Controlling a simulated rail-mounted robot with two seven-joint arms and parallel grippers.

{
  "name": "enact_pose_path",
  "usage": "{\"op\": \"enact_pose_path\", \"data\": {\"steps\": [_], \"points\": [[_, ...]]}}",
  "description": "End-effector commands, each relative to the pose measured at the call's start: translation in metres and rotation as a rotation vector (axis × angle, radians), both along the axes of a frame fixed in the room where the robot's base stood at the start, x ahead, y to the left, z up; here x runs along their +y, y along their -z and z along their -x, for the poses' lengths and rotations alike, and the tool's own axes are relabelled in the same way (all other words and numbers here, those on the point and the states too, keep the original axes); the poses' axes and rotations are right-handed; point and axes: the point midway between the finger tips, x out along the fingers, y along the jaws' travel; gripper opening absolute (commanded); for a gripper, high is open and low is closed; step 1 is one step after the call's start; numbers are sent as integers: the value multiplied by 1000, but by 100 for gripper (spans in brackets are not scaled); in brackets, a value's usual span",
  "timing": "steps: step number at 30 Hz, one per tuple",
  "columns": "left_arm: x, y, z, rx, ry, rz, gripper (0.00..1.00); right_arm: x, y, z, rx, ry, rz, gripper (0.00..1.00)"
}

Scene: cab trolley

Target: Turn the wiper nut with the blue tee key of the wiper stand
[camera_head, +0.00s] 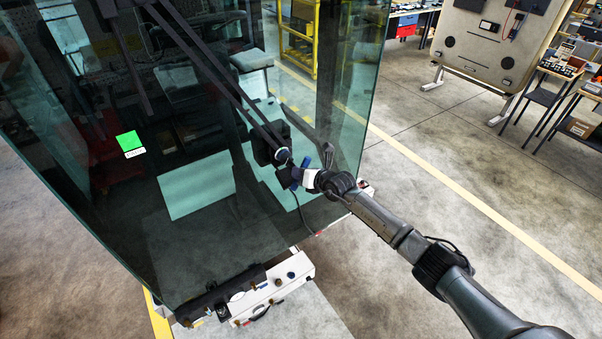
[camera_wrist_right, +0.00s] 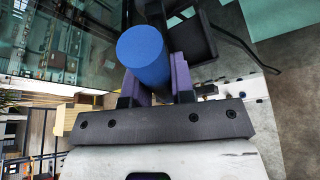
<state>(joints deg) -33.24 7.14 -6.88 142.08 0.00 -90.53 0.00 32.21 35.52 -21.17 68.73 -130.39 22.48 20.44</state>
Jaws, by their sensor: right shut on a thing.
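The blue tee key (camera_head: 294,185) is at the wiper pivot in the head view, its blue bar showing beside my right gripper (camera_head: 298,176). In the right wrist view the round end of the blue bar (camera_wrist_right: 144,54) faces the camera between the purple fingers of my right gripper (camera_wrist_right: 158,78), which is shut on it. The wiper nut and the key's tip cannot be made out. My left gripper is not in view.
The large glass windscreen (camera_head: 200,250) fills the left and middle. A dark cable (camera_head: 305,220) hangs below the pivot. A white panel (camera_head: 272,288) with small fittings stands below the glass. A beige board (camera_head: 485,50) and tables stand at the back right. The floor at right is mostly clear.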

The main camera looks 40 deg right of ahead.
Motion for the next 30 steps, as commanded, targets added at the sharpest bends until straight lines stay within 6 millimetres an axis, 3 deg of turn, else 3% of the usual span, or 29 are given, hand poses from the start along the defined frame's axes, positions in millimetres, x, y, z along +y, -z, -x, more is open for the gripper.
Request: {"op": "enact_pose_path", "data": {"steps": [12, 20, 30], "points": [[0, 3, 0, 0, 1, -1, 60, 2, -2, -1, 24, 0, 374, 0], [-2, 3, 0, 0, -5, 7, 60, 2, -1, 3, 26, 0, 400, 0], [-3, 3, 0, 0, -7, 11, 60, 3, -1, 22, 27, 0, 399, 0]]}}
